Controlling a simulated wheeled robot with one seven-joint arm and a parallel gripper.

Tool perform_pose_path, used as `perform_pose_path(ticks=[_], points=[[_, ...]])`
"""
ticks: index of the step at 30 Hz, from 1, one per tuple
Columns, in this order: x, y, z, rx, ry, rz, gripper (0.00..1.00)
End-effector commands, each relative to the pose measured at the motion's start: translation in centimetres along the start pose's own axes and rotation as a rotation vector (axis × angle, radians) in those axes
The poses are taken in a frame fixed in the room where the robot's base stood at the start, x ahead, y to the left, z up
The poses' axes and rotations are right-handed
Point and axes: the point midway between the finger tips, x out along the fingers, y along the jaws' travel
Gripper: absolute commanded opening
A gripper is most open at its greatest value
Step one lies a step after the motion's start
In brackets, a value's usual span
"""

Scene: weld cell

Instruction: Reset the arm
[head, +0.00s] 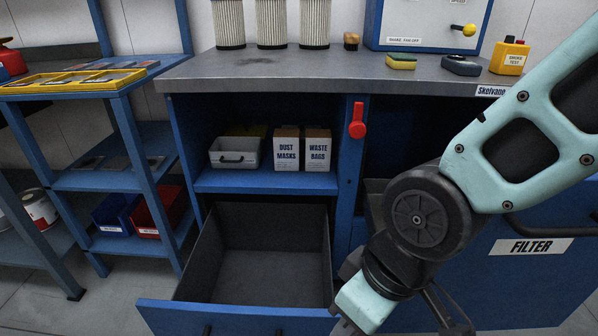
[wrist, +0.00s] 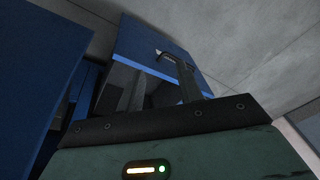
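My gripper shows in the wrist view (wrist: 155,75), with its two dark fingers apart and nothing between them. In the head view my arm comes in from the right and bends down, its end low at the bottom edge, to the right of the open drawer (head: 235,316). The fingertips are not clear there. The wrist view shows a blue panel (wrist: 165,40) with a pale label beyond the fingers; I cannot tell whether they touch it.
The pulled-out drawer is empty and sticks out from the blue bench. A drawer front labelled FILTER (head: 527,247) lies behind my arm. A red lever (head: 357,121) is on the post. The grey bench top (head: 320,68) holds filters and a yellow SMOKE TEST box (head: 509,57). A blue shelf rack (head: 120,178) stands left.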

Motion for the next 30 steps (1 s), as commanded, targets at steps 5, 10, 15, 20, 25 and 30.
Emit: perform_pose_path(ticks=[5,10,15,20,25,30], points=[[-3.7,1.9,3.2,0.067,-0.088,0.051,0.36],[-7.3,2.8,5.5,0.114,-0.16,0.096,0.36],[-10.4,2.3,4.7,0.111,-0.159,0.093,0.36],[-14.0,1.8,4.0,0.111,-0.158,0.092,0.36],[-19.1,1.2,2.9,0.111,-0.158,0.092,0.36],[-24.0,0.6,1.9,0.112,-0.158,0.091,0.36]])
